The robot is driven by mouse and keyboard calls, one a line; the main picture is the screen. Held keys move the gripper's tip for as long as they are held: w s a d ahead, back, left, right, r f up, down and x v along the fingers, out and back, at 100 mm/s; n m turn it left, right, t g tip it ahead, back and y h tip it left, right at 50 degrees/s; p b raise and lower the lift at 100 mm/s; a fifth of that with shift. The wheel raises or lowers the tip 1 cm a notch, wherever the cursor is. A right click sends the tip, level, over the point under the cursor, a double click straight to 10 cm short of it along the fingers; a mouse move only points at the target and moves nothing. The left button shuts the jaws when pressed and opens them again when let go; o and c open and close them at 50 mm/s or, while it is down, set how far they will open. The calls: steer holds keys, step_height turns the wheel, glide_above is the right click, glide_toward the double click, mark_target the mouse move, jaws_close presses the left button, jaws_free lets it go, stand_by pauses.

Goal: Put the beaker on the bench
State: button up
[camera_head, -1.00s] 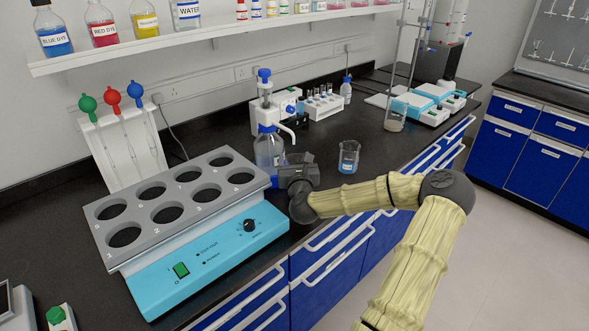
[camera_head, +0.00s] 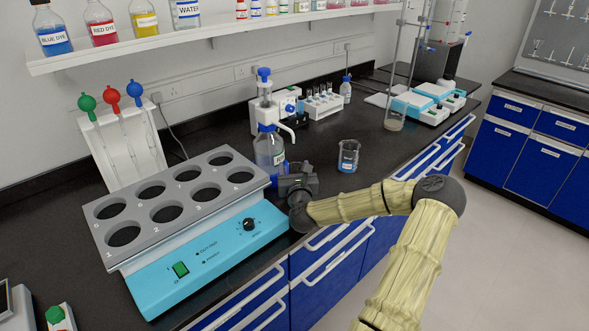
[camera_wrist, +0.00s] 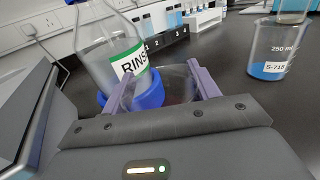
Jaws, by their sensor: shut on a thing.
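A clear glass beaker (camera_wrist: 176,82) sits between the two fingers of my gripper (camera_wrist: 165,88) in the wrist view. My gripper is shut on it. In the head view my gripper (camera_head: 297,182) is low over the black bench (camera_head: 390,152), near its front edge, and hides most of this beaker. I cannot tell whether the beaker touches the bench. A second beaker (camera_head: 348,157) with blue liquid stands upright on the bench to the right; it also shows in the wrist view (camera_wrist: 272,52).
A RINSE bottle (camera_head: 268,152) with a dispenser top stands close behind my gripper. A blue water bath (camera_head: 215,255) with a grey holed top is just left. A tube rack (camera_head: 322,104) stands at the back.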

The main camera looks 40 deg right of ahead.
steer(key=o, duration=1)
steer(key=v, duration=1.2)
